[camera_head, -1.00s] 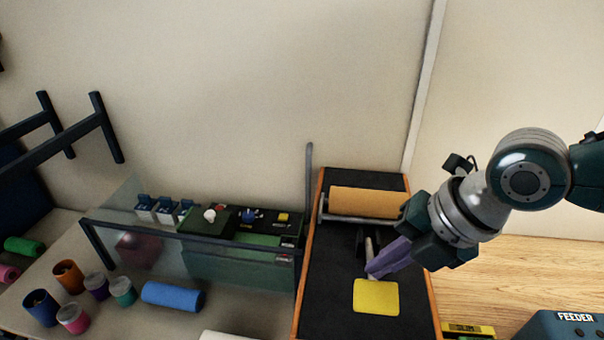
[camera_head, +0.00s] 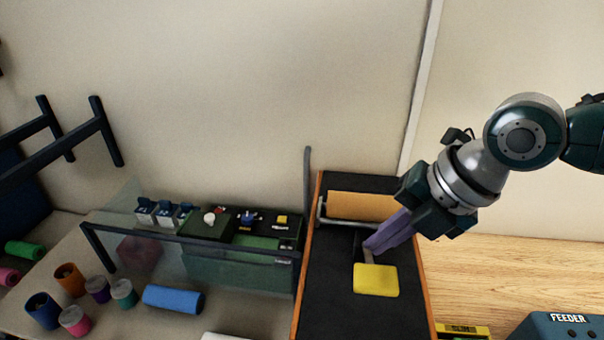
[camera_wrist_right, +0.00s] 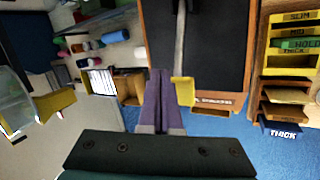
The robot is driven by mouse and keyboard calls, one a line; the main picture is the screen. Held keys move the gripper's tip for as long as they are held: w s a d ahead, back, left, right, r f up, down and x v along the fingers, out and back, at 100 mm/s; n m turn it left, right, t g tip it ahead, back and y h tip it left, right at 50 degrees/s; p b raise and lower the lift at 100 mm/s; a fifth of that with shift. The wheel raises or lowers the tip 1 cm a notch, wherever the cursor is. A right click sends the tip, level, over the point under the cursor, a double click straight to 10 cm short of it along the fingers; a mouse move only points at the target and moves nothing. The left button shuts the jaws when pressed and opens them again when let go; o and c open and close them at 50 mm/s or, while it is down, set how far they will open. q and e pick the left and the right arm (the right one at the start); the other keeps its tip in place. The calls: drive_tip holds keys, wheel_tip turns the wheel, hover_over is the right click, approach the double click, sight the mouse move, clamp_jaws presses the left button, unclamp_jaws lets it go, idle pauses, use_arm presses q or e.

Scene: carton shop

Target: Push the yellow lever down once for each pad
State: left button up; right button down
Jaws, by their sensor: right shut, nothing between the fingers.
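The yellow lever (camera_head: 376,280) is a flat yellow plate on a metal arm over a black board with orange edges. In the right wrist view the plate (camera_wrist_right: 184,92) shows beside my fingers, with its metal arm running up the picture. My right gripper (camera_head: 370,250) is shut and empty, its purple fingers pointing down-left. In the head view its tips are just behind the plate, over the metal arm. I cannot tell whether they touch. My left gripper is out of view. I cannot single out the pads.
An orange roller (camera_head: 360,206) lies behind the lever. To its left stand a green machine (camera_head: 235,267) and a clear panel with a dark rail. A blue roll (camera_head: 173,299) and several coloured cylinders lie farther left. A FEEDER box (camera_head: 560,328) is at lower right.

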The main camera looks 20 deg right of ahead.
drive_tip(key=shift+r, duration=0.1)
drive_tip(key=r, duration=0.1)
drive_tip(key=w+d+r+p, duration=0.1)
drive_tip(key=r, duration=0.1)
drive_tip(key=w+r, duration=0.1)
drive_tip(key=shift+d+r, duration=0.15)
drive_tip(key=shift+p, duration=0.3)
idle(0.6)
drive_tip(key=s+a+r+m+y+p, duration=0.1)
drive_tip(key=s+a+r+m+p, duration=0.1)
drive_tip(key=s+a+m+p, duration=0.25)
drive_tip(key=s+a+r+m+p, duration=0.2)
drive_tip(key=s+a+r+m, duration=0.15)
drive_tip(key=s+a, duration=0.35)
drive_tip(key=s+d+r+m+h+p, duration=0.3)
drive_tip(key=s+m, duration=0.6)
drive_tip(key=m, duration=0.7)
wheel_tip(320, 180, up, 3)
drive_tip(key=shift+d+r+m+g+h+p, duration=0.1)
drive_tip(key=shift+d+m+g+h+p, duration=0.3)
drive_tip(key=shift+d+p, duration=0.45)
